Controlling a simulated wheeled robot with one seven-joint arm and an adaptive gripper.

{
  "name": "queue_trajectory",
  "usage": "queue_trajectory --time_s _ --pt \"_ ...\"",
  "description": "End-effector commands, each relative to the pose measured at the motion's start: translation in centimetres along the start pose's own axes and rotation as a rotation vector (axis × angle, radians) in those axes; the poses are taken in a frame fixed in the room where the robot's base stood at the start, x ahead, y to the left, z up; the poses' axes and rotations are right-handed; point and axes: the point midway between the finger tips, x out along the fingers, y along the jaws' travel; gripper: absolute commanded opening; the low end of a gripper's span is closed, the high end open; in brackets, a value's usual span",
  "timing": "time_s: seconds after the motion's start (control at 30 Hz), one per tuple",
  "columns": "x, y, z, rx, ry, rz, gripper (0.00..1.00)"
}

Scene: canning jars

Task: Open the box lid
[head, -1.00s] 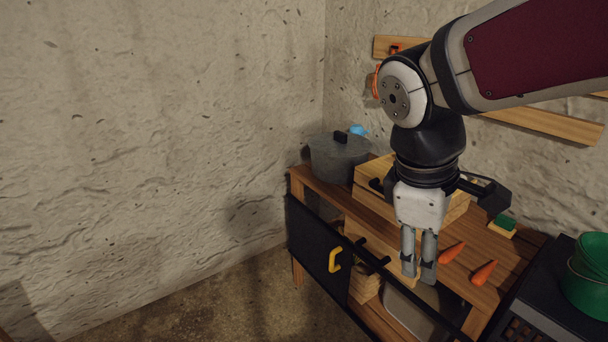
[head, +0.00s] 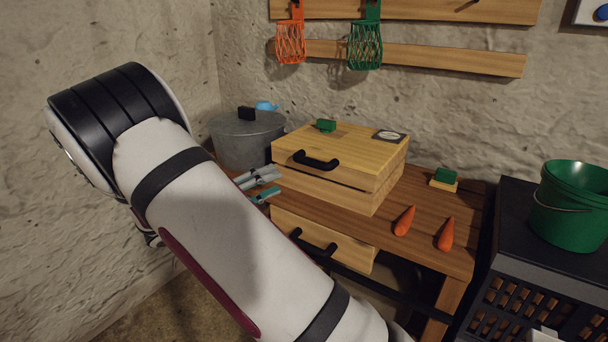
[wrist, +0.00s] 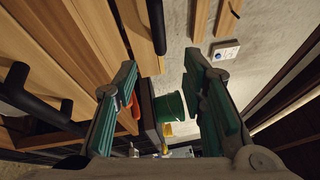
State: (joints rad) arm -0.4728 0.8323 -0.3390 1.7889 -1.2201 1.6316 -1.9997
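The wooden box (head: 335,194) stands on the workbench in the head view. Its lid (head: 352,149) lies flat on it, with a thin dark seam below, and has a black handle (head: 316,161) at the front. A small green block (head: 326,125) and a label plate (head: 389,136) are on the lid. My gripper (head: 273,183) is left of the box's front, a little below the lid handle and apart from it. The wrist view shows my gripper (wrist: 161,68) open, its green-padded fingers spread with nothing between them. A black handle (wrist: 156,25) shows just beyond the fingertips there.
A grey pot (head: 247,140) stands left of the box. Below is a wooden drawer (head: 350,246) with a black handle (head: 312,243). Two carrots (head: 404,221) and a sponge (head: 444,179) lie to the right. A green bucket (head: 573,207) stands on the dark unit.

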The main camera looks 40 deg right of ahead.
Motion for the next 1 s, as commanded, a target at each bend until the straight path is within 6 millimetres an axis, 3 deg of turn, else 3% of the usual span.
queue_trajectory --time_s 0.13,0.27,0.8,1.0 --pt "-0.9 1.3 1.1 -0.076 -0.045 -0.062 0.38" --pt "-0.3 1.3 1.3 -0.090 -0.050 -0.073 0.38" --pt "9.5 0.7 1.7 -0.087 -0.046 -0.070 0.38" --pt "11.8 0.5 1.9 -0.087 -0.048 -0.068 0.38"
